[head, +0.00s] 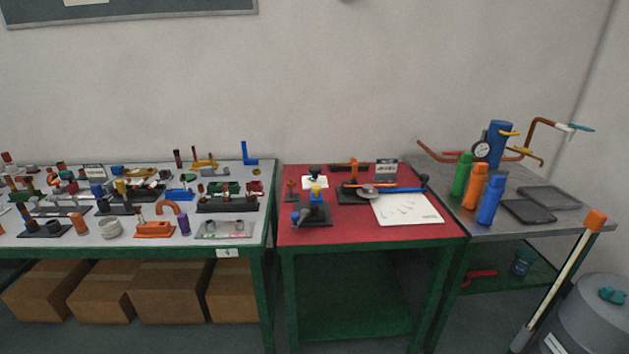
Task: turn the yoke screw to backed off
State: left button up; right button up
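I cannot single out the yoke screw at this size. On the red table (385,227) stands a small device with a black base (318,221), a blue body and a yellow part on top. Behind it, to the right, an orange upright frame (354,166) stands on a dark base. Either could carry a screw, but no thread or screw setting can be made out. Neither of my grippers is in the head view.
A long blue and orange tool (395,189) and a white sheet (407,209) lie on the red table. The left table is crowded with small parts. The right metal bench holds green (461,175), orange (474,186) and blue (490,202) cylinders. The front right red corner is clear.

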aim_at(314, 170)
jog(key=i+j+z, duration=0.2)
jog(key=i, duration=0.3)
jog(key=i+j+z, duration=0.15)
jog(key=i+j, duration=0.15)
jog(key=i, duration=0.15)
jog(key=i+j+z, duration=0.2)
jog(key=i, duration=0.3)
jog(key=j, duration=0.1)
